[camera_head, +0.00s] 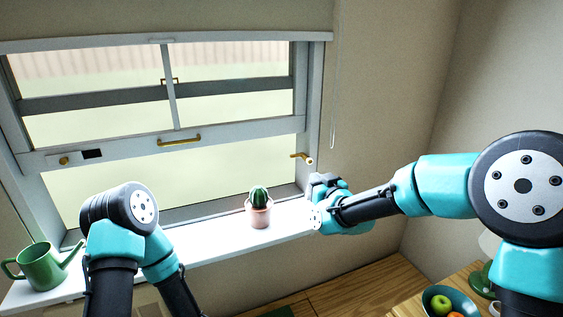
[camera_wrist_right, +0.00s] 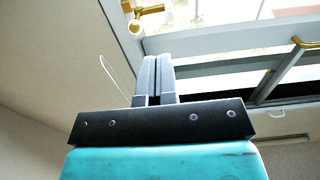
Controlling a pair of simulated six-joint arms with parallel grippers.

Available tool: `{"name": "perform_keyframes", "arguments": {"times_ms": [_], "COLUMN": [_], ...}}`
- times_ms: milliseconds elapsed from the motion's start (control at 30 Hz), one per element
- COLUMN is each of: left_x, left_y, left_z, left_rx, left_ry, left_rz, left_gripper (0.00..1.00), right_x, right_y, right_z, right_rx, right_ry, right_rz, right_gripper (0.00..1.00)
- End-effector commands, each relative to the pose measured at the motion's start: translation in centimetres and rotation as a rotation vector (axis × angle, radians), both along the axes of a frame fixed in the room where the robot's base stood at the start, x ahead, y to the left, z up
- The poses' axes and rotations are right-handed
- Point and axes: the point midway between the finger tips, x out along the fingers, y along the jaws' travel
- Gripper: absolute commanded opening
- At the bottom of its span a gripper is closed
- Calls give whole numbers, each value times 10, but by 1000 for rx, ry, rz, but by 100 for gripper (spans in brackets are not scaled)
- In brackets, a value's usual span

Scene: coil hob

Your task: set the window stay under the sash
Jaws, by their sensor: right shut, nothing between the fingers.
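The lower sash (camera_head: 220,131) is raised, with an open gap between its bottom rail and the sill (camera_head: 215,245). A brass handle (camera_head: 179,140) sits on the rail. A short brass fitting with a pale round end (camera_head: 302,157), apparently the stay, sticks out at the right jamb; it also shows at the top of the right wrist view (camera_wrist_right: 150,10). My right gripper (camera_head: 322,182) is just below and right of this fitting, apart from it. Its fingers (camera_wrist_right: 154,75) are together and empty in the right wrist view. My left gripper is out of view; only my left arm shows.
A potted cactus (camera_head: 259,209) stands on the sill left of my right gripper. A green watering can (camera_head: 41,267) stands at the sill's left end, beside my left arm. A bowl of fruit (camera_head: 450,302) is at lower right. A cord (camera_head: 334,110) hangs right of the window.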

Motion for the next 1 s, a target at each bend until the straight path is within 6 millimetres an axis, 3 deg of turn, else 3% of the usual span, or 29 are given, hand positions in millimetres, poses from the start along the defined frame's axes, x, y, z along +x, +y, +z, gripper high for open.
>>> {"name": "perform_keyframes", "arguments": {"times_ms": [467, 1000], "left_x": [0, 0], "left_y": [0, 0], "left_z": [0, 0], "left_rx": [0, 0], "left_ry": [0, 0], "left_rz": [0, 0], "left_gripper": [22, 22], "right_x": [6, 74], "right_y": [3, 38], "right_z": [0, -1], "right_rx": [0, 0], "right_ry": [1, 1], "right_rz": [0, 1], "right_gripper": [0, 0]}}
